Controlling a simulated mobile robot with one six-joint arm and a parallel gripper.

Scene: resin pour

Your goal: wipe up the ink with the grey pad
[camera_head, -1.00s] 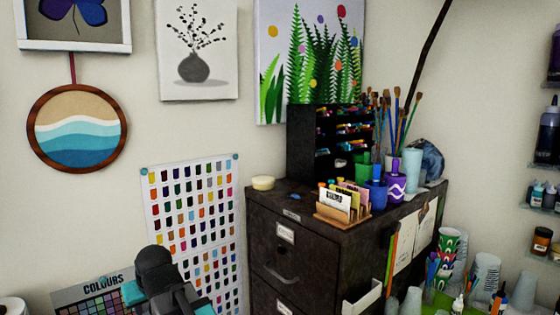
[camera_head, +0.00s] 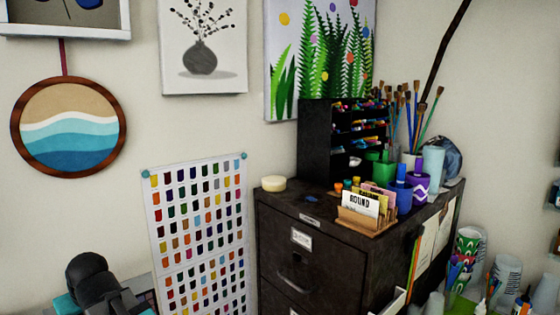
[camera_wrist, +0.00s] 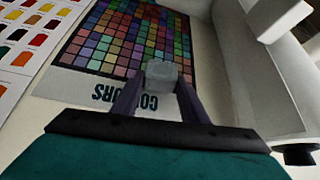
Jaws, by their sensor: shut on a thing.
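A small blue ink spot (camera_head: 312,199) lies on the top of the dark cabinet, near its front edge, in the head view. In the wrist view my gripper (camera_wrist: 160,88) is shut on a small pale grey block, which looks like the grey pad (camera_wrist: 162,71). The pad sits between the two fingertips, in front of a colour chart. In the head view only dark parts of my arm show at the lower left, well left of and below the cabinet top. The fingertips and the pad are hidden there.
The dark cabinet (camera_head: 285,232) carries a cream round thing (camera_head: 273,183) left of the ink, a wooden card holder (camera_head: 366,222) to its right, and a black pen rack (camera_head: 313,150) behind. A swatch sheet (camera_head: 200,235) hangs on the wall left of the cabinet.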

